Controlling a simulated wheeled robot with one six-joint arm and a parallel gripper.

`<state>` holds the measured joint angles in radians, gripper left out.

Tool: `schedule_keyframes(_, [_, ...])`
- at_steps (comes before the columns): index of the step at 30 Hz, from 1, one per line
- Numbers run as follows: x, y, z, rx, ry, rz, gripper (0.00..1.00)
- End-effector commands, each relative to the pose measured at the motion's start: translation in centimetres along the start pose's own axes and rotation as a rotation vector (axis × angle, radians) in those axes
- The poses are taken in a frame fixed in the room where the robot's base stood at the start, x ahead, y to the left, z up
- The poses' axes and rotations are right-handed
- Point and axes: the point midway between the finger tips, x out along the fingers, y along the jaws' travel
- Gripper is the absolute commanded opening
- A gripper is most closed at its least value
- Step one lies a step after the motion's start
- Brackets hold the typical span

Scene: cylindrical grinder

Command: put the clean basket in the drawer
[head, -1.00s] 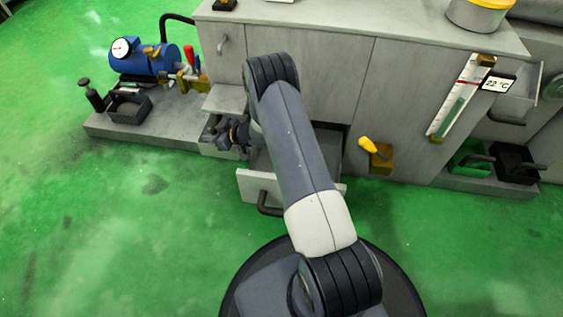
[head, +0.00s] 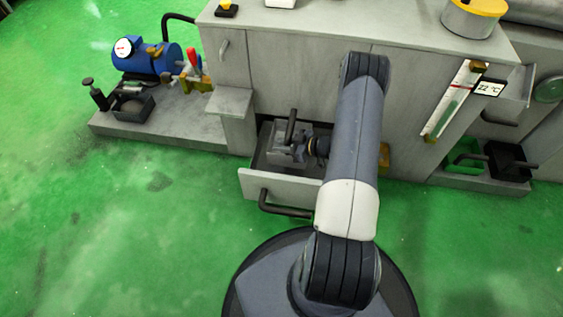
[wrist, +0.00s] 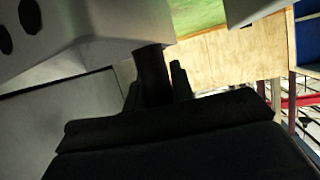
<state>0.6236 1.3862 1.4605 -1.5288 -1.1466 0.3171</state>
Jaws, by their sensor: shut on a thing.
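The drawer (head: 275,188) in the grey cabinet is pulled open, with its dark bar handle (head: 284,206) facing me. My gripper (head: 304,147) is over the open drawer, shut on the dark upright handle of a grey basket (head: 284,158). The basket looks upright, over or partly inside the drawer; I cannot tell whether it touches the drawer floor. In the wrist view, my gripper (wrist: 160,85) closes on the dark handle, and the basket's pale side with dark holes (wrist: 70,28) fills the upper left. My arm hides the drawer's right end.
A blue motor (head: 148,60) and a small black tray (head: 132,107) stand on the left ledge. A green tray (head: 465,155) and a black tray (head: 510,160) sit on the right ledge. The cabinet top (head: 330,22) is above the drawer. The green floor in front is clear.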

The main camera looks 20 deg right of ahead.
Motion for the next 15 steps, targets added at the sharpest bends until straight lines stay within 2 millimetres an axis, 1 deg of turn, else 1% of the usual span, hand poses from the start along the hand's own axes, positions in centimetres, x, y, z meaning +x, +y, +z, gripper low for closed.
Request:
schedule_keyframes(1, [1.1,-0.2,1.6,-0.001,0.001,-0.005,0.00])
schedule_keyframes(6, [2.3,-0.2,4.5,-0.002,0.001,-0.004,0.00])
schedule_keyframes(10, [2.9,-0.1,6.0,-0.003,0.001,-0.004,0.00])
schedule_keyframes(15, [3.2,-0.1,6.6,-0.003,0.001,-0.004,0.00])
